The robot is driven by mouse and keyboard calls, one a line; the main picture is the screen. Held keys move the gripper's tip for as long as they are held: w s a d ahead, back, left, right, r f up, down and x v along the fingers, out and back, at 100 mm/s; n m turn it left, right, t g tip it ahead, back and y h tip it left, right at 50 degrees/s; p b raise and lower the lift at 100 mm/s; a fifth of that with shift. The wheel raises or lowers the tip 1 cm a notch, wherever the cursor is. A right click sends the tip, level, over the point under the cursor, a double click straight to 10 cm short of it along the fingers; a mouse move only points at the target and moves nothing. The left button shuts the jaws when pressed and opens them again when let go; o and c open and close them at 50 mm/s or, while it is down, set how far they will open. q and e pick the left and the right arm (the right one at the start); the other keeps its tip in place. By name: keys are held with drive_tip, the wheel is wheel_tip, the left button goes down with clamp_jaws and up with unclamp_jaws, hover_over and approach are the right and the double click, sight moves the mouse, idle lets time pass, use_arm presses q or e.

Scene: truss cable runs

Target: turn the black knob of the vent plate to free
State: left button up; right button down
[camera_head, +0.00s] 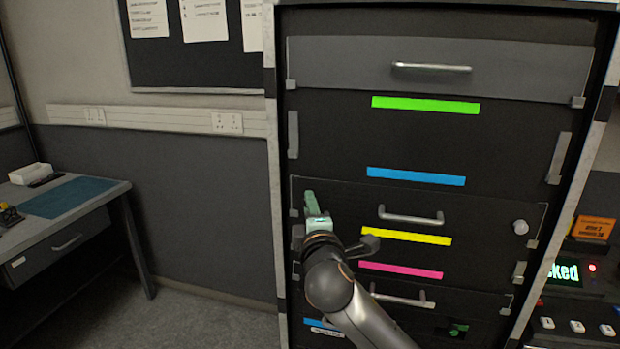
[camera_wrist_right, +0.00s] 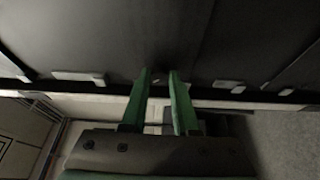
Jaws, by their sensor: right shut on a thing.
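My right gripper (camera_head: 310,198) has green fingers and is at the left edge of the dark panel (camera_head: 480,220) with a bar handle and a yellow strip. In the right wrist view the two fingertips (camera_wrist_right: 159,72) are close together against a dark panel face, with a narrow dark gap between them. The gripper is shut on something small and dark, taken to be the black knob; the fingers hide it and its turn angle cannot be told. I cannot make out the vent plate clearly. My left gripper is not in view.
The rack holds several dark panels with coloured strips, such as green (camera_head: 425,105) and blue (camera_head: 415,176). A pale round knob (camera_head: 520,227) sits at the panel's right. A desk (camera_head: 105,190) stands far left. A lit display (camera_head: 563,272) and switches are at right.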

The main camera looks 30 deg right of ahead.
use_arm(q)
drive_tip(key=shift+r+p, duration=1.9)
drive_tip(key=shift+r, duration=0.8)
use_arm(e)
drive_tip(key=shift+w+a+r+n+g, duration=0.1)
drive_tip(key=shift+n+g, duration=0.55)
drive_tip(key=shift+n, duration=0.6)
drive_tip(key=shift+s+d+r+n+g, duration=0.1)
drive_tip(key=shift+n+g, duration=0.5)
drive_tip(key=shift+n, duration=0.7)
drive_tip(key=shift+w+a+r+n+g, duration=0.1)
drive_tip(key=shift+n+g, duration=0.55)
drive_tip(key=shift+n, duration=0.6)
drive_tip(key=c, duration=0.7)
unclamp_jaws()
drive_tip(key=shift+o, duration=0.2)
drive_tip(key=shift+a, duration=0.1)
